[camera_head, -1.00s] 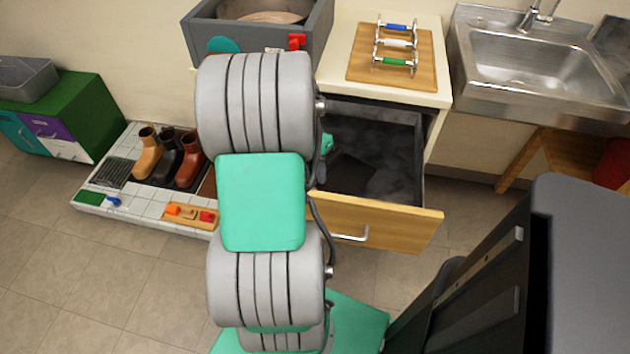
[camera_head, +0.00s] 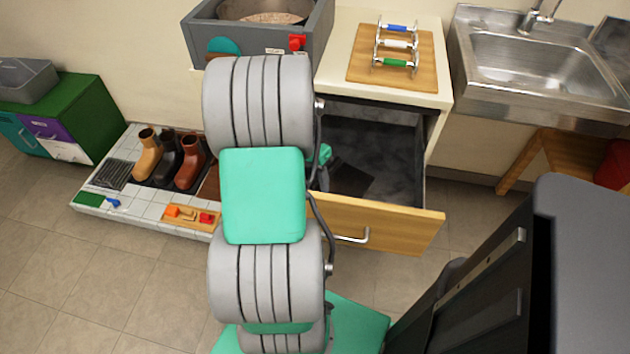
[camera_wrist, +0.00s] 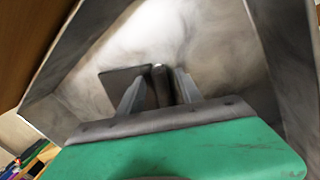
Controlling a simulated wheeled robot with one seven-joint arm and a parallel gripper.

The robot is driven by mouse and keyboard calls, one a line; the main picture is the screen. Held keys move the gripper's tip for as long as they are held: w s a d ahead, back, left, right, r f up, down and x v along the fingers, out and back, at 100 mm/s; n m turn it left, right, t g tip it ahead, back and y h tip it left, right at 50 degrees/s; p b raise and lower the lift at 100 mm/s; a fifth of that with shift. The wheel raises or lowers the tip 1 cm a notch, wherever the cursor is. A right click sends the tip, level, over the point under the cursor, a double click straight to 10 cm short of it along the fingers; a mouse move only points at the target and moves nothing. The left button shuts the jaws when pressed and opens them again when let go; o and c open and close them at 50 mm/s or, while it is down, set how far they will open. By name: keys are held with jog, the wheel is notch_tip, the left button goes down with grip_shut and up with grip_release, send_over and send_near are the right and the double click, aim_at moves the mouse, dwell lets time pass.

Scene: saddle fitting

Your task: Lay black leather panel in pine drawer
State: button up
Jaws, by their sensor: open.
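The pine drawer (camera_head: 400,228) is pulled open below the white counter, with a grey interior. The black leather panel (camera_head: 352,179) shows as a dark flat shape inside it, low on the drawer floor, partly cut off by the drawer front. In the wrist view the panel (camera_wrist: 115,82) appears beyond the left finger, against the pale drawer floor. My gripper (camera_wrist: 160,75) is open and points down into the drawer. A narrow dark shape shows between the fingers; I cannot tell what it is. In the head view my arm hides the fingers.
A wooden board with a handled rack (camera_head: 396,45) is on the counter above the drawer. A grey bin (camera_head: 262,35) stands left of it. A steel sink (camera_head: 540,65) is at right. Boots (camera_head: 168,160) stand on a tiled platform at left. Drawer walls surround my gripper closely.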

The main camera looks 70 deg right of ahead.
jog(key=p+v, duration=0.1)
jog(key=v, duration=1.1)
jog(key=shift+p, duration=0.4)
jog(key=shift+s+r, duration=0.1)
